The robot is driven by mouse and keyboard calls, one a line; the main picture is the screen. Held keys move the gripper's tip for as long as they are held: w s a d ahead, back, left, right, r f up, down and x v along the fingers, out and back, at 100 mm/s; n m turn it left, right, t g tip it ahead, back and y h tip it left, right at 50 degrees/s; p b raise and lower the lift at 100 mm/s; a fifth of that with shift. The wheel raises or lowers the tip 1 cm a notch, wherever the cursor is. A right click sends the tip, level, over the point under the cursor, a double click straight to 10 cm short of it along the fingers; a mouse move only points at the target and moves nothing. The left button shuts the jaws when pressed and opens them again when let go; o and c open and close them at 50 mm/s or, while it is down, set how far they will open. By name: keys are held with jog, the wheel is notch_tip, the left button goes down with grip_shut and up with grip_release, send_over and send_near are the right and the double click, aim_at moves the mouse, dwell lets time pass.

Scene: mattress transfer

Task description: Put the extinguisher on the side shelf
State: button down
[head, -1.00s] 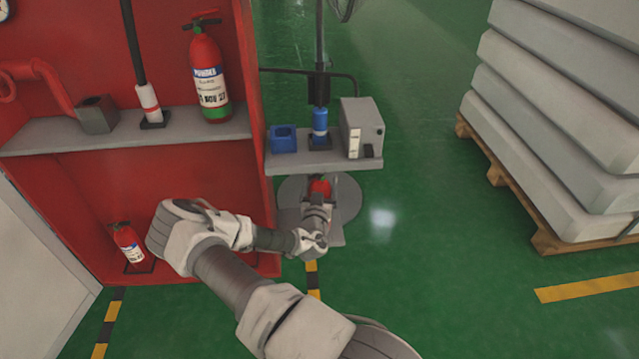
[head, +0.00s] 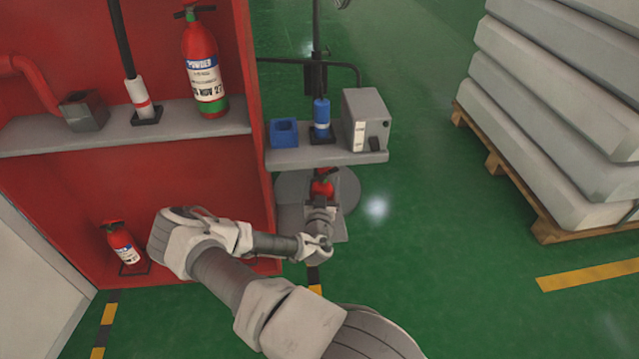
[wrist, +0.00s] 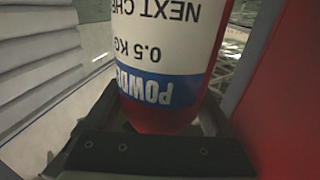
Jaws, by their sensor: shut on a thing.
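A small red extinguisher (head: 322,188) is held in my gripper (head: 320,208), just below the front edge of the grey side shelf (head: 285,160). In the head view only its red upper part shows; my wrist and the shelf hide the rest. In the wrist view the extinguisher (wrist: 160,60) fills the middle, with a white label and a blue "POWDER" band appearing upside down. The dark gripper parts (wrist: 150,150) are around its near end, shut on it. The side shelf sticks out to the right of the red cabinet (head: 180,200).
The side shelf carries a blue open box (head: 284,132), a blue cylinder (head: 321,115) and a grey box (head: 367,118). A large extinguisher (head: 204,70) stands on the cabinet shelf, a small one (head: 123,245) low inside. Stacked mattresses (head: 560,110) stand right; green floor between is clear.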

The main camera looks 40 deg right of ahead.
jog(key=shift+f, duration=0.1)
grip_release()
jog(key=shift+s, duration=0.1)
jog(key=p+v, duration=0.2)
jog(key=v, duration=1)
jog(key=shift+a, duration=0.1)
